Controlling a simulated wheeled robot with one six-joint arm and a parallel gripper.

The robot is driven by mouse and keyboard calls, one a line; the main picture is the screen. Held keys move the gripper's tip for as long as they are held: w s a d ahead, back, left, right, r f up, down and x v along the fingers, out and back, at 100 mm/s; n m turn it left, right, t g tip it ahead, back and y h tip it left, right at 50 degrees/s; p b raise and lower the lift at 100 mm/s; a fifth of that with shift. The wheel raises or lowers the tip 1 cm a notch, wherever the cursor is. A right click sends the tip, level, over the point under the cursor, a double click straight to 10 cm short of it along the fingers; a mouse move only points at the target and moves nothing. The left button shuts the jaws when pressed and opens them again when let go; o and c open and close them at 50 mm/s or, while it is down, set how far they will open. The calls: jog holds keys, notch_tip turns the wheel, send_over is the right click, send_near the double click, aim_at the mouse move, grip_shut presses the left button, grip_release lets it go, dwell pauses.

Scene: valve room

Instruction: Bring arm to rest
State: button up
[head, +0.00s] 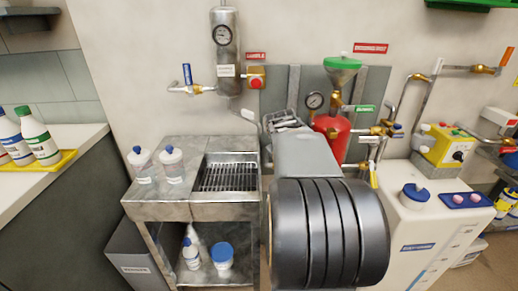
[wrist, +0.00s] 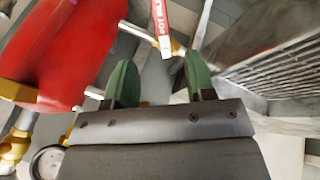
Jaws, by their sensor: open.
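My arm stands in the middle of the head view, in front of the wall fittings. My gripper (wrist: 159,60) shows in the wrist view with its two green fingers apart and nothing between them. In the head view the gripper end (head: 284,121) points towards the wall, right of the sink, and its fingers are hard to make out. A red tank (head: 333,134) with a green funnel (head: 342,64) stands just right of it. The tank also shows large at the left of the wrist view (wrist: 65,50), apart from the fingers.
A steel sink stand (head: 157,206) with white bottles is left of my arm. A grey cylinder with a gauge (head: 225,52) hangs on the wall above. Brass pipes and valves crowd the wall at right.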

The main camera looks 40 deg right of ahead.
jog(key=a+r+n+t+y+p, duration=0.1)
jog(key=a+r+p, duration=0.35)
jog(key=a, duration=0.25)
jog(key=a+r+y+p, duration=0.1)
jog(key=a+r+p, duration=0.3)
jog(key=a+p, duration=0.3)
jog(key=s+a+r+y+p, duration=0.1)
jog(key=s+a+p, duration=0.1)
jog(key=a, duration=0.3)
jog(key=s+a+r+y+p, duration=0.1)
jog(key=s+a+p, duration=0.1)
jog(key=a, duration=0.3)
jog(key=s+a+r+n+y+p, duration=0.1)
jog(key=s+a+r+p, duration=0.1)
jog(key=a+p, duration=0.2)
jog(key=shift+s+a, duration=0.4)
jog(key=shift+a, duration=0.4)
jog(key=shift+c, duration=0.4)
jog(key=shift+c, duration=0.3)
jog(key=shift+d, duration=0.1)
